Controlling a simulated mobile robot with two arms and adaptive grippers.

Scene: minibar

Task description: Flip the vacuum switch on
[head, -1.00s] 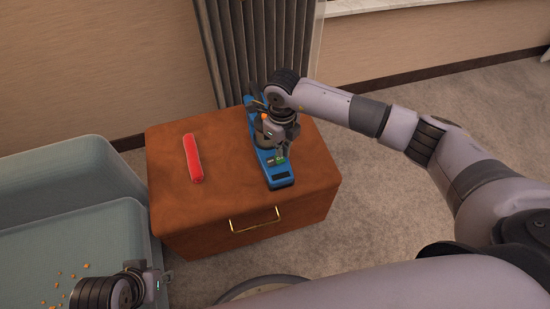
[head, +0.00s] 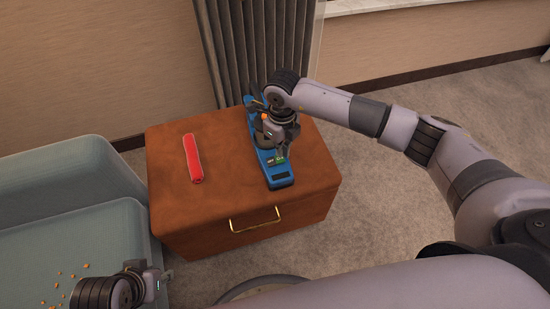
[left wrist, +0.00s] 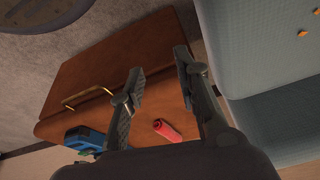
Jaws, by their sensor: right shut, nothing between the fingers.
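The blue vacuum (head: 282,182) lies on the right part of the brown cabinet top. Near its front end is a small black and green switch area (head: 279,161). My right gripper (head: 283,153) is shut and empty, pointing down right at this switch area. I cannot tell whether it touches it, and my gripper and wrist hide the vacuum's middle. In the left wrist view part of the vacuum (left wrist: 85,139) shows at lower left. My left gripper (left wrist: 160,67) is open and empty, away from the vacuum, by the sofa at lower left of the head view (head: 168,276).
A red cylinder (head: 193,160) lies left of the vacuum on the brown cabinet (head: 222,190), which has a brass handle (head: 254,220). A grey-blue sofa (head: 70,180) with scattered crumbs (head: 58,285) stands at left. A curtain (head: 250,50) hangs behind. Carpet at right is open.

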